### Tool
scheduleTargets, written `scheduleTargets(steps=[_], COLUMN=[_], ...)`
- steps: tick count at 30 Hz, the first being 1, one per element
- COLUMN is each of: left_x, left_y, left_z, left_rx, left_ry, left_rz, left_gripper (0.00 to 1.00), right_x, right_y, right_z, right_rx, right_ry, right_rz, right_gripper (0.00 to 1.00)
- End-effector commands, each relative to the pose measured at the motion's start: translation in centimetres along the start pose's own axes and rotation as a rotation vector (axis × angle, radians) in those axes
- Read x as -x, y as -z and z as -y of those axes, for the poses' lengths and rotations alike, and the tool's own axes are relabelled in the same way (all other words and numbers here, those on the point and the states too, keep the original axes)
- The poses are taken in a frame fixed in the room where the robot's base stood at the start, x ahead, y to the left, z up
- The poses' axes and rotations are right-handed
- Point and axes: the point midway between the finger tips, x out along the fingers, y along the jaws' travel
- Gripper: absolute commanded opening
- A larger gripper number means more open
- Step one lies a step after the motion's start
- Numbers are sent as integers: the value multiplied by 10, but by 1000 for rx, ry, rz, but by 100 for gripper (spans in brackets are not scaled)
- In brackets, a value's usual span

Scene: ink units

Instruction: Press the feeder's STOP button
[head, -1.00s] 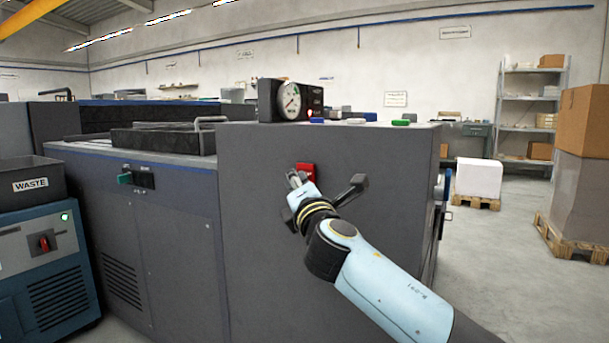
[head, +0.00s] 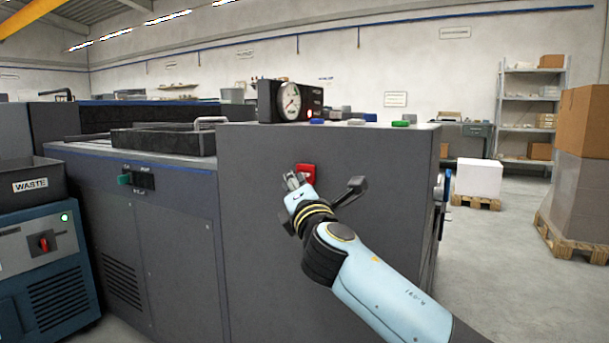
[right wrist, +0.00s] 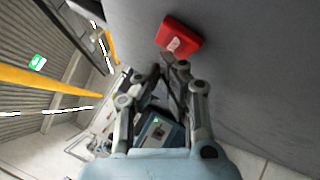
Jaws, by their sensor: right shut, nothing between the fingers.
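A small red box (head: 307,171), which looks like the STOP control, is fixed on the grey end panel of the machine (head: 250,230). In the right wrist view the red box (right wrist: 182,35) shows a pale mark on its face that I cannot read. My right gripper (head: 293,180) is shut and empty, just left of the red box and slightly below it in the head view. Contact with the panel cannot be told. My left gripper is out of view.
A gauge (head: 289,101) and coloured caps stand on the machine top. A blue unit (head: 40,265) with a red switch and a WASTE bin (head: 30,180) are at left. Floor at right is open before pallets.

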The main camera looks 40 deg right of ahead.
Motion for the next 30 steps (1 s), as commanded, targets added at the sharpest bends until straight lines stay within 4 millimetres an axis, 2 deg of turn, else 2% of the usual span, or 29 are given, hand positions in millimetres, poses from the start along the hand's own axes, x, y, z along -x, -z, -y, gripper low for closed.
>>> scheduleTargets(steps=[13,24,30], left_x=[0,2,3], left_y=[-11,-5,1], left_z=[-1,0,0], left_rx=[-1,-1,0], left_ry=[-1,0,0], left_rz=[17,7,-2], left_gripper=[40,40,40], right_x=[5,30,38], right_y=[4,22,27], right_z=[-3,-21,-27], right_rx=[-1,-3,-1], right_ry=[1,2,0], right_rz=[0,-1,-1], right_gripper=[0,0,0])
